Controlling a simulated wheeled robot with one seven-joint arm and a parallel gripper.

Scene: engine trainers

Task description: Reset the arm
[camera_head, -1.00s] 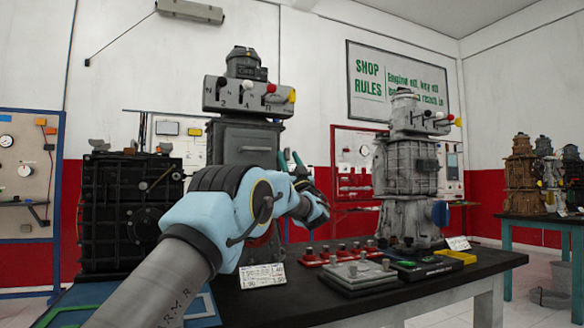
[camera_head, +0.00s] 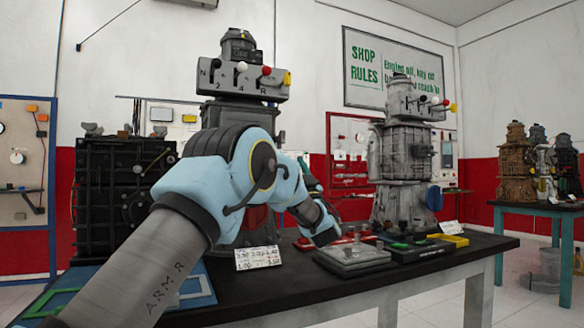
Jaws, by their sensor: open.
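My arm (camera_head: 150,265), grey with pale blue joints, reaches in from the lower left. Its blue elbow (camera_head: 240,180) stands in front of the tall grey engine trainer. The arm bends down to a grey and blue link (camera_head: 316,220) over the workbench. My gripper (camera_head: 308,172) shows only in part, as small dark and teal pieces behind the arm. It is open, and I see nothing held in it. The black-topped workbench (camera_head: 440,268) runs below the arm.
The tall grey trainer (camera_head: 240,84) has coloured knobs. A black engine block (camera_head: 105,200) stands left, a second grey trainer (camera_head: 402,165) right. A grey plate (camera_head: 352,257) and price card (camera_head: 257,258) lie near the front.

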